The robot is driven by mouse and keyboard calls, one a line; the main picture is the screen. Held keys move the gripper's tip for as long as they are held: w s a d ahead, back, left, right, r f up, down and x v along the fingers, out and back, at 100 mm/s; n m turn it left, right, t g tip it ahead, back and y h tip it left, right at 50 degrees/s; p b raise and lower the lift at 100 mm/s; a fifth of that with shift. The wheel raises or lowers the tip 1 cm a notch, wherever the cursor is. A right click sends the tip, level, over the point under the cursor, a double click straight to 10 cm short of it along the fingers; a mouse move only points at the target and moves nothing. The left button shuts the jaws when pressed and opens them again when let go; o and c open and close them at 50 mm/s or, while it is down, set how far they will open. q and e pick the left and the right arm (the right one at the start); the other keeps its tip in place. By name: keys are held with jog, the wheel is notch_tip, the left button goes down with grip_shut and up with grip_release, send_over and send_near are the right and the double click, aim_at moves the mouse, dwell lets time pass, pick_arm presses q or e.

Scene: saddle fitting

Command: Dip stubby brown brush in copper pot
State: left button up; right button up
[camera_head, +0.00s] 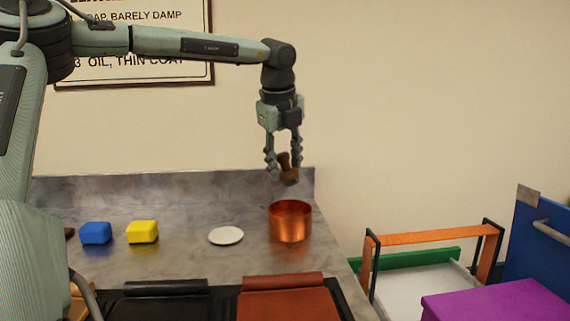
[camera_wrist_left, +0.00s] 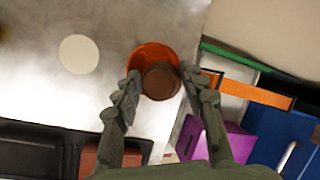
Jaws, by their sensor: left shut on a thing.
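The stubby brown brush (camera_head: 288,172) is held between the fingers of my left gripper (camera_head: 284,165), which is shut on it. The brush also shows in the left wrist view (camera_wrist_left: 161,81), between the fingertips (camera_wrist_left: 158,82). The copper pot (camera_head: 290,222) stands on the grey counter (camera_head: 185,258). In the head view the brush is in the air above the pot, with a gap between them. In the left wrist view the pot (camera_wrist_left: 148,53) shows behind the brush, partly hidden by it. My right gripper is in neither view.
A white plate (camera_head: 226,235) lies left of the pot, with a yellow block (camera_head: 142,232) and a blue block (camera_head: 96,233) farther left. A dark and a brown leather piece (camera_head: 285,300) lie at the front. An orange-handled rack (camera_head: 430,238) and purple box (camera_head: 490,302) stand right.

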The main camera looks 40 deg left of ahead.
aim_at(285, 185)
pick_arm(q)
jog(key=shift+w+a, duration=0.2)
jog(key=shift+f, duration=1.25)
notch_tip(285, 185, down, 2)
jog(key=shift+f, duration=0.4)
jog(key=shift+f+b, duration=0.85)
jog(key=shift+b, duration=0.3)
jog(key=shift+f+b, duration=0.55)
jog(key=shift+b, duration=0.05)
jog(key=shift+f+b, duration=0.4)
jog(key=shift+b, duration=0.05)
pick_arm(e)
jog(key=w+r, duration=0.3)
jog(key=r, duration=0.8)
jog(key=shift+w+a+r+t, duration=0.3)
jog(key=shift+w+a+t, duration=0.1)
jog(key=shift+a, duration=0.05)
